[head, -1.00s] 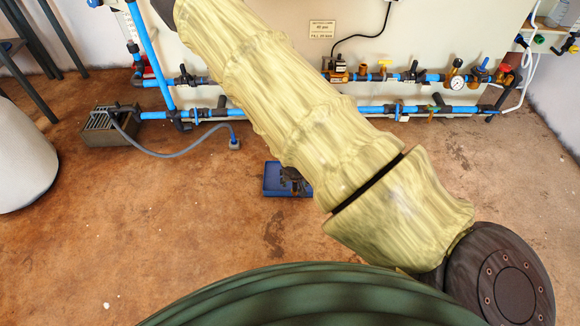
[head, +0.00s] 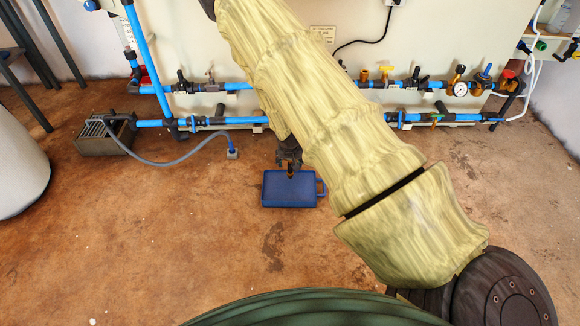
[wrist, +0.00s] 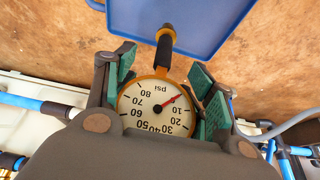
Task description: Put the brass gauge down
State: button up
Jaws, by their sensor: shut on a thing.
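The brass gauge (wrist: 157,108) has a white psi dial, a red needle and a brass rim. Its black and brass stem points up in the wrist view, towards the blue tray (wrist: 205,22). My gripper (wrist: 164,72) is shut on the gauge, its green pads on either side of the round body. In the head view my gripper (head: 289,152) hangs by the far edge of the blue tray (head: 290,200), with a small brass-coloured tip showing below it. The gap between stem and tray cannot be judged exactly. Most of the gauge is hidden in the head view.
The tray, with a handle on its right, lies on the brown floor. Behind it stands a pale panel with blue pipes (head: 240,120), valves and another gauge (head: 460,89). A grey box (head: 104,137) with a hose lies left. Floor in front is clear.

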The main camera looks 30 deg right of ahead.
aim_at(290, 162)
jog(key=shift+w+d+f+b, duration=0.15)
jog(key=shift+w+d+b, duration=0.2)
jog(key=shift+w, duration=0.35)
jog(key=shift+s+a+f+b, duration=0.1)
jog(key=shift+f+b, duration=1.05)
jog(key=shift+f, duration=0.45)
jog(key=shift+f, duration=0.15)
jog(key=o, duration=1.4)
jog(key=p+v, duration=0.6)
jog(key=v, duration=0.6)
jog(key=s+a+f+n+g+y, duration=0.1)
jog(key=s+a+f+n, duration=0.1)
jog(key=s+a+f, duration=0.6)
jog(key=s+a+f+n+g+y, duration=0.1)
jog(key=s+a+f, duration=0.25)
jog(key=s, duration=0.95)
jog(key=s+a+n+g, duration=0.1)
jog(key=s+a, duration=0.2)
jog(key=s, duration=0.5)
jog(key=s+a+n, duration=0.2)
jog(key=s+a, duration=0.2)
jog(key=s, duration=0.5)
jog(key=shift+a+f+g+y, duration=0.15)
jog(key=shift+a+g+y, duration=0.15)
jog(key=shift+g, duration=0.1)
